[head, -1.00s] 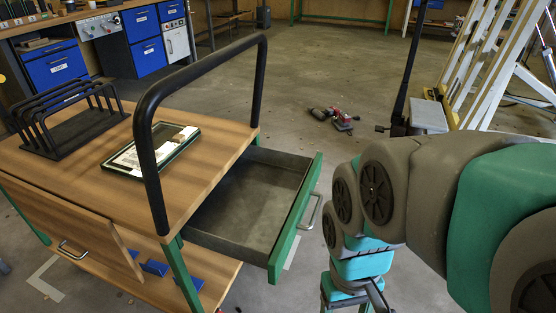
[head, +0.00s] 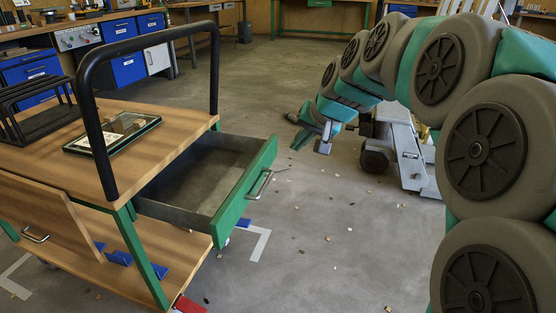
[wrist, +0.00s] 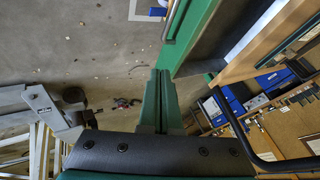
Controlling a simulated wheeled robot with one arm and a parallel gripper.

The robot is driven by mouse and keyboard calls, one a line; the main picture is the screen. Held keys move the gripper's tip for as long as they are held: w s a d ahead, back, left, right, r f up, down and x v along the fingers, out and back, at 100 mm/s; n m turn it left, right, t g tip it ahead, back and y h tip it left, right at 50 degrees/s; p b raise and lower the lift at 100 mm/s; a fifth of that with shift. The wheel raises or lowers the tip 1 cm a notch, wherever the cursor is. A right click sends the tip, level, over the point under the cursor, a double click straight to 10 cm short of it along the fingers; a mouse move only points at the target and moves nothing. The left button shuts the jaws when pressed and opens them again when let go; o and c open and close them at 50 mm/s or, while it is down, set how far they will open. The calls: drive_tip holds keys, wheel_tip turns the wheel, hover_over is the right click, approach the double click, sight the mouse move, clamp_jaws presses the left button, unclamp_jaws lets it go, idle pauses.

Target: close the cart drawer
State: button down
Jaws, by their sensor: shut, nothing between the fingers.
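The cart drawer (head: 205,172) is pulled out of the wooden-topped cart (head: 165,135). It has a grey, empty inside, a green front (head: 244,195) and a metal handle (head: 262,184). In the wrist view the green front (wrist: 195,38) and handle (wrist: 170,18) show at the top, with the fingers below them. My gripper (head: 297,132) is at the far end of the drawer front, a little to its right in the head view. Its green fingers are together and empty in the wrist view (wrist: 158,74). I cannot tell whether they touch the front.
A black push bar (head: 88,130) rises from the cart top, which holds a black rack (head: 35,110) and a framed panel (head: 112,132). Small scraps lie on the floor right of the drawer. A grey-white frame base (head: 410,155) stands behind my arm. Workbenches line the back.

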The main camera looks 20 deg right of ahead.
approach(263, 164)
wheel_tip(263, 164, down, 3)
drive_tip(key=d, duration=0.2)
drive_tip(key=shift+w+a+f, duration=0.3)
drive_tip(key=shift+w+a, duration=0.6)
drive_tip(key=shift+a, duration=0.05)
drive_tip(key=shift+w+a, duration=0.35)
drive_tip(key=shift+a, duration=0.1)
drive_tip(key=w+a+p, duration=0.1)
drive_tip(key=w+a, duration=0.2)
drive_tip(key=a, duration=0.2)
drive_tip(key=w+a+p, duration=0.2)
drive_tip(key=w+a, duration=0.2)
drive_tip(key=a, duration=0.1)
drive_tip(key=w+a+p, duration=0.1)
drive_tip(key=w+a, duration=0.3)
drive_tip(key=a, duration=0.1)
drive_tip(key=shift+a+p, duration=0.15)
drive_tip(key=shift+p, duration=0.2)
